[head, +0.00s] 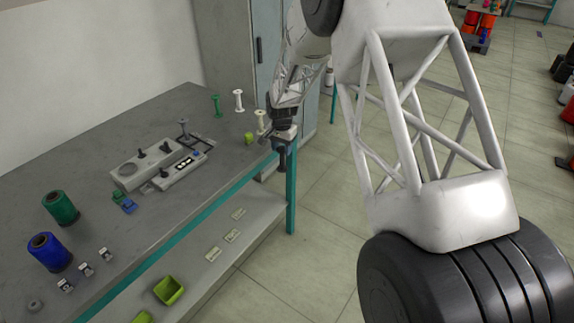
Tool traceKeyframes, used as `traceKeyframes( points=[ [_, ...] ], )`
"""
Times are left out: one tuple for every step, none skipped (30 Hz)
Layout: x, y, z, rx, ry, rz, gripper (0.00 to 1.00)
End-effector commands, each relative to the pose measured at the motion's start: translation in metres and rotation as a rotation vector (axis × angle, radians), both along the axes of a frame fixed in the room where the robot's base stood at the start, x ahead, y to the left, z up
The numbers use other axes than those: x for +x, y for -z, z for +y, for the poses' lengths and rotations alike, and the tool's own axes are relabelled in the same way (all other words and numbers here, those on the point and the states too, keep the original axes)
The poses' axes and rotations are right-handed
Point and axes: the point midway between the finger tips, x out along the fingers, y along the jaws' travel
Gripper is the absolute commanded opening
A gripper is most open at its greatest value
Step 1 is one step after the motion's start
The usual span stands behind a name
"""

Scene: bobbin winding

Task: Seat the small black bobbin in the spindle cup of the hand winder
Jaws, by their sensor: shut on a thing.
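The hand winder appears to be the grey unit (126,178) with black knobs and an upright post, in the middle of the table. I cannot make out its spindle cup for certain. My gripper (283,140) is at the table's far right corner, well to the right of the winder. It is shut on a small dark upright piece (282,158), which looks like the black bobbin. The piece hangs at the table edge, in front of the teal leg. The fingertips are small and partly hidden, so the exact grip is unclear.
Green (217,105), white (238,100) and cream (261,121) bobbins stand at the back, near a lime-green piece (249,137). Green (60,207) and blue (49,252) thread spools stand at the left. A lower shelf holds a lime bin (169,290).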

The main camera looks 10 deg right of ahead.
Motion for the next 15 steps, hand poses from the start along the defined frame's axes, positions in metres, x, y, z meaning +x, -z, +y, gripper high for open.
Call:
traceKeyframes(
  points=[
    [0.002,-0.020,0.009,0.001,0.021,-0.004,0.32],
    [0.003,-0.029,0.014,0.001,0.034,-0.006,0.32],
    [0.004,-0.041,0.021,0.001,0.046,-0.004,0.32],
    [0.005,-0.049,0.026,0.001,0.052,-0.004,0.32],
    [0.006,-0.057,0.033,0.000,0.053,-0.003,0.32],
    [0.008,-0.067,0.043,0.001,0.052,-0.004,0.32],
    [0.010,-0.074,0.050,0.000,0.049,-0.003,0.32],
    [0.011,-0.081,0.058,0.000,0.041,-0.001,0.32],
    [0.013,-0.090,0.069,0.000,0.025,-0.003,0.32],
    [0.015,-0.096,0.077,0.000,0.010,-0.001,0.32],
    [0.017,-0.102,0.086,0.000,-0.007,-0.003,0.32],
    [0.019,-0.108,0.098,0.000,-0.036,-0.001,0.32],
    [0.021,-0.112,0.107,0.000,-0.060,0.000,0.32],
    [0.022,-0.115,0.116,0.000,-0.087,0.000,0.32],
    [0.025,-0.121,0.128,0.000,-0.126,-0.001,0.32]
  ],
)
